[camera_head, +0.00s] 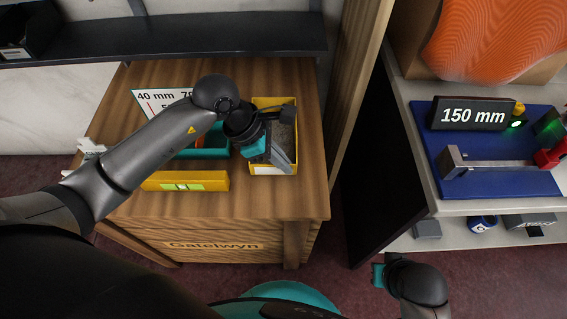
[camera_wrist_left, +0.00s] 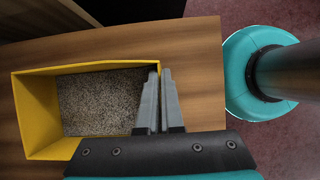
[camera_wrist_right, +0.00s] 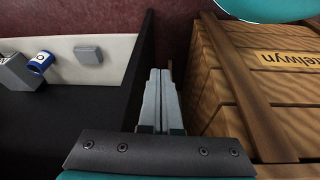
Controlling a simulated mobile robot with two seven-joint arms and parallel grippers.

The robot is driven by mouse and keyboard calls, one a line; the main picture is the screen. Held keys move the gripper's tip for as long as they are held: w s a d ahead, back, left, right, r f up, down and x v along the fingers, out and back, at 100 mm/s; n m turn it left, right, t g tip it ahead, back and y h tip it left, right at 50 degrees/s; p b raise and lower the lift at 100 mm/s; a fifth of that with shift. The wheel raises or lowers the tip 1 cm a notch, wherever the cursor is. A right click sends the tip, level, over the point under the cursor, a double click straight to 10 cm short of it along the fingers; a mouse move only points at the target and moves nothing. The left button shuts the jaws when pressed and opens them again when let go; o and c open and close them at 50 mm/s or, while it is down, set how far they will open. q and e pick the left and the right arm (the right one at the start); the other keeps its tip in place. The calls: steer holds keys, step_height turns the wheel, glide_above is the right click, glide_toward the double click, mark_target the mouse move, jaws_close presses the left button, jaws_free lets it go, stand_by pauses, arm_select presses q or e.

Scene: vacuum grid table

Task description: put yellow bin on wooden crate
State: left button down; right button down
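The yellow bin (camera_head: 289,105), holding grey-brown gravel, is over the right part of the wooden crate (camera_head: 240,205) top and looks at rest on it. The left wrist view shows its yellow wall (camera_wrist_left: 38,112) and the wood around it. My left gripper (camera_head: 282,160) reaches down at the bin; its fingers (camera_wrist_left: 160,90) are close together, one on each side of the bin's end wall, seemingly pinching it. The contact is partly hidden by the fingers. My right gripper (camera_wrist_right: 163,80) is shut and empty, low beside the crate (camera_wrist_right: 225,90).
On the crate, left of the bin, are a teal bin (camera_head: 215,154), a yellow level-like block (camera_head: 160,181) and a white sign (camera_head: 150,103). A dark panel (camera_head: 375,170) and a shelf with a blue tray (camera_head: 480,187) stand to the right.

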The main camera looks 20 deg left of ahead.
arm_select(q)
steer(key=shift+f, duration=0.2)
arm_select(e)
steer(key=shift+r, duration=0.2)
arm_select(q)
steer(key=shift+f, duration=0.1)
steer(key=c, duration=1.5)
jaws_free()
steer(key=shift+f, duration=0.1)
steer(key=o, duration=0.4)
arm_select(e)
steer(key=shift+r, duration=0.2)
steer(key=shift+w, duration=0.1)
